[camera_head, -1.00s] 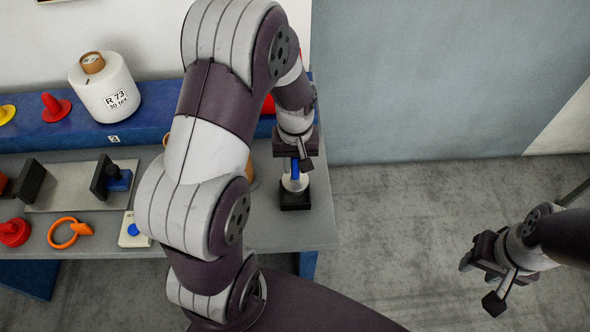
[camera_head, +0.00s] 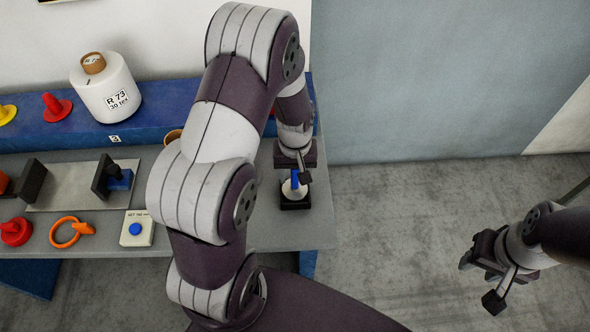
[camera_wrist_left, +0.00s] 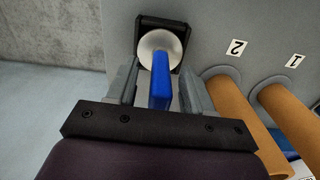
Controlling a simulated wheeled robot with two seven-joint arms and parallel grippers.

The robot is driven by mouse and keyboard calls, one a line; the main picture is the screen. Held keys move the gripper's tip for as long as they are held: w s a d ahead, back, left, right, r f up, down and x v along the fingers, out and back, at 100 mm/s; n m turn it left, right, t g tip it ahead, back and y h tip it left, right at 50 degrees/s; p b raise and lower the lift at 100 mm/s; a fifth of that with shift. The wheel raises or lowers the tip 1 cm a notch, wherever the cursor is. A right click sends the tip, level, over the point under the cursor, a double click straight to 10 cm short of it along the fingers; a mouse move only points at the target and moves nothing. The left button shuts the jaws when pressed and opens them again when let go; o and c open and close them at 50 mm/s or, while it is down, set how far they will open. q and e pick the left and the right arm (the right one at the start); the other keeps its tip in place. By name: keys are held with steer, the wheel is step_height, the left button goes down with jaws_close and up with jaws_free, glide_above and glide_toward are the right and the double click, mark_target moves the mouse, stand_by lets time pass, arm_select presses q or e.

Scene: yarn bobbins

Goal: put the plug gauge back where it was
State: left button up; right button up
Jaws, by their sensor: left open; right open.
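The plug gauge, with a blue handle (camera_head: 295,181) and a silver disc-shaped end, stands at the black square holder (camera_head: 295,204) near the right end of the grey bench. In the left wrist view its blue handle (camera_wrist_left: 160,82) lies between my fingers and its silver disc (camera_wrist_left: 157,45) sits within the black holder frame (camera_wrist_left: 181,30). My left gripper (camera_head: 293,170) is open around the handle, with a finger on each side. I cannot tell whether either finger touches it. My right gripper (camera_head: 474,268) is open and empty over the floor at the right.
Orange-brown cylinders (camera_wrist_left: 225,95) stand beside labels 1 and 2, close to my left gripper. An orange ring (camera_head: 64,233), a white box with a blue button (camera_head: 137,229) and a black-jawed stand (camera_head: 70,187) are on the bench. A white bobbin (camera_head: 106,88) stands on the blue shelf.

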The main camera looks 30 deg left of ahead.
arm_select(q)
step_height(320, 180, up, 12)
steer(key=shift+f+b, duration=0.1)
steer(key=shift+b, duration=0.6)
steer(key=s+d+f+m+t, duration=0.1)
steer(key=s+d+m, duration=0.4)
steer(key=s, duration=0.4)
steer(key=shift+d+f+m, duration=0.2)
steer(key=shift+m, duration=0.5)
steer(key=shift+w+a, duration=0.1)
steer(key=shift+w, duration=0.1)
steer(key=shift+c, duration=0.3)
